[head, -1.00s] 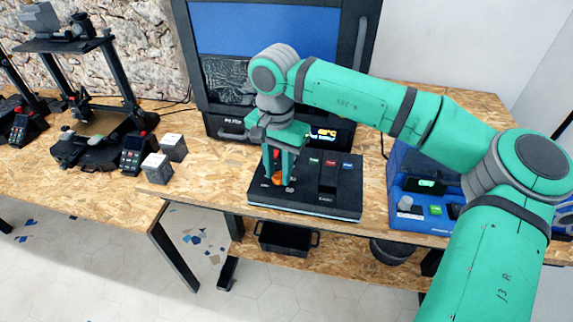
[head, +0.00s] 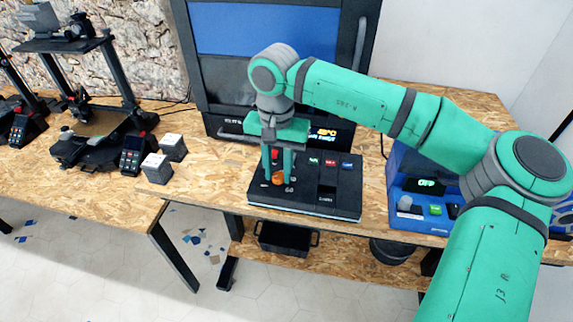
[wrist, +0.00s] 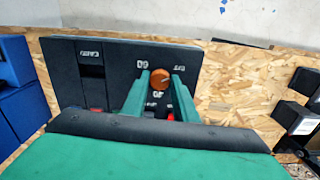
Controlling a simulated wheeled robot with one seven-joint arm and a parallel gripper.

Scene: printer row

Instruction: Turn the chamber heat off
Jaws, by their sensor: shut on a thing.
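The control panel (head: 330,203) is a flat black box on the bench in front of the large enclosed printer (head: 275,75). Its orange round knob (head: 279,179) is at the left; it also shows in the wrist view (wrist: 160,79). My gripper (head: 278,176) points down and is shut on the knob, one finger on each side. Labels around the knob include a 60 and what looks like OFF, small and partly blurred. The knob's pointer is hard to make out. The printer's display (head: 326,133) shows orange digits, apparently a temperature in °C.
The panel also has a red button (head: 275,154), several coloured keys and a dark slot (head: 327,188). A blue box (head: 418,212) at right shows a green OFF display (head: 428,184). Two grey cubes (head: 158,167) and an open-frame printer stand left.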

